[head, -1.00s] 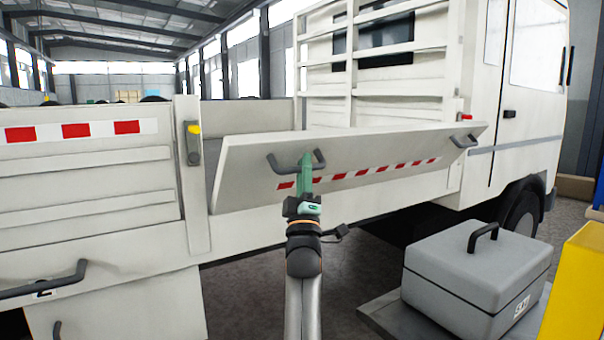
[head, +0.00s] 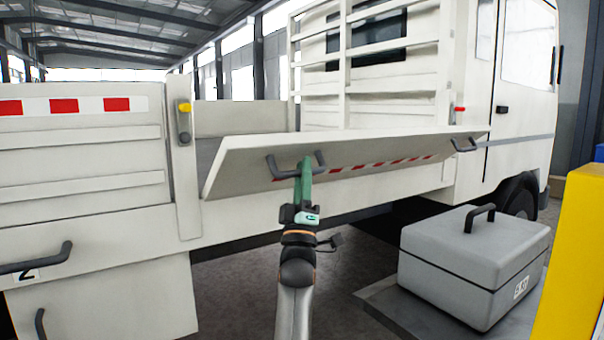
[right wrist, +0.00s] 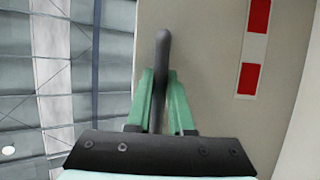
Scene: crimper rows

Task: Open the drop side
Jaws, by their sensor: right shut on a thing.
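The drop side (head: 400,149) is a long off-white panel with a red and white strip, on the side of a white truck. It is tilted outward and down, hinged along its lower edge as far as I can tell. My right gripper (head: 304,172) is shut on the panel's left dark handle (head: 272,167). In the right wrist view, green fingers (right wrist: 161,100) close around the handle bar (right wrist: 162,52), with the panel (right wrist: 205,60) behind it. A second handle (head: 464,146) is at the panel's right end. My left gripper is not in view.
A grey toolbox (head: 473,262) stands on a low platform (head: 385,305) at the right, near a yellow post (head: 575,265). A truck post (head: 184,170) with a yellow-tipped latch (head: 185,107) stands left of the panel. The floor below the panel is clear.

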